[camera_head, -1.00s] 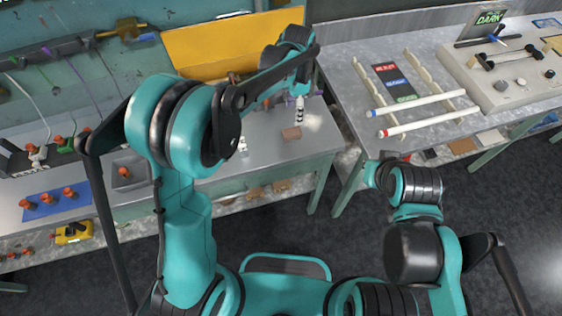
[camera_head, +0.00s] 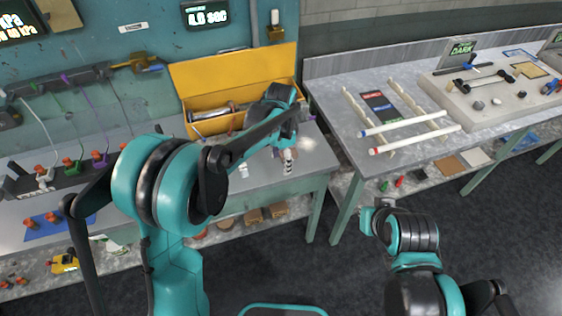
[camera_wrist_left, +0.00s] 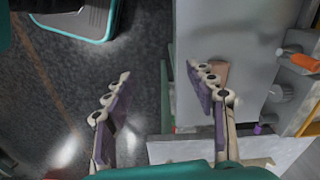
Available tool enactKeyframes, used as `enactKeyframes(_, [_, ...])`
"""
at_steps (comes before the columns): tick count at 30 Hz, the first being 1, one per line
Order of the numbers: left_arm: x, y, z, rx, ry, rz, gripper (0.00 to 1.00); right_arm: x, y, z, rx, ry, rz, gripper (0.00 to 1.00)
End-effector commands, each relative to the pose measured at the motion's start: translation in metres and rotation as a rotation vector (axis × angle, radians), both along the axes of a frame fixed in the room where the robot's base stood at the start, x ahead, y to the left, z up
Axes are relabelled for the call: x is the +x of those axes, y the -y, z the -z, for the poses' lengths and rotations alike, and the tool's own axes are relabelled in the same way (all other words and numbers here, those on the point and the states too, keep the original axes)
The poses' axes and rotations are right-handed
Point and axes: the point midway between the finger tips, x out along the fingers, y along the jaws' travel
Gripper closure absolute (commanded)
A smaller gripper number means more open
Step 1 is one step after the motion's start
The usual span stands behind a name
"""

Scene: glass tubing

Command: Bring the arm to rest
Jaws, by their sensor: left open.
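My left arm reaches over the grey metal bench (camera_head: 312,160) in the head view. Its gripper (camera_head: 288,165) is small there and hangs near the bench's front edge. In the left wrist view the two fingers of my left gripper (camera_wrist_left: 162,88) stand wide apart with nothing between them. One finger is over the dark floor, the other over the bench edge, by a brown flat piece (camera_wrist_left: 218,72). My right arm (camera_head: 412,235) is folded at the lower right of the head view, and its gripper cannot be made out.
An open yellow box (camera_head: 235,82) stands at the back of the bench. A second bench (camera_head: 330,88) on the right carries a rack with two white tubes (camera_head: 415,140). Orange-knobbed fittings and a blue mat (camera_head: 62,228) lie at left. Dark floor (camera_head: 330,275) lies in front.

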Motion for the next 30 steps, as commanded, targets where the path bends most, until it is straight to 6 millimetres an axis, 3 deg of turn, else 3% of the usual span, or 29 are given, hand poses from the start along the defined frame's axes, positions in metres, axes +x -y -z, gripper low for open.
enactKeyframes(10, [0.0, 0.0, -0.001, 0.0, 0.001, -0.002, 0.44, 0.0, 0.0, 0.0, 0.0, 0.0, 0.0, 1.0])
enactKeyframes(14, [-0.009, -0.009, -0.009, -0.007, 0.027, -0.048, 0.44, 0.0, 0.0, 0.005, 0.0, 0.0, 0.0, 1.0])
enactKeyframes(17, [-0.025, -0.025, -0.023, -0.022, 0.078, -0.134, 0.44, 0.0, 0.0, 0.013, 0.0, 0.0, 0.0, 1.0])
enactKeyframes(23, [-0.074, -0.064, -0.048, -0.078, 0.217, -0.375, 0.44, 0.0, 0.0, 0.032, 0.0, 0.0, 0.0, 1.0])
enactKeyframes(30, [-0.141, -0.103, -0.047, -0.169, 0.381, -0.665, 0.44, 0.0, 0.0, 0.052, 0.0, 0.0, 0.0, 1.0])
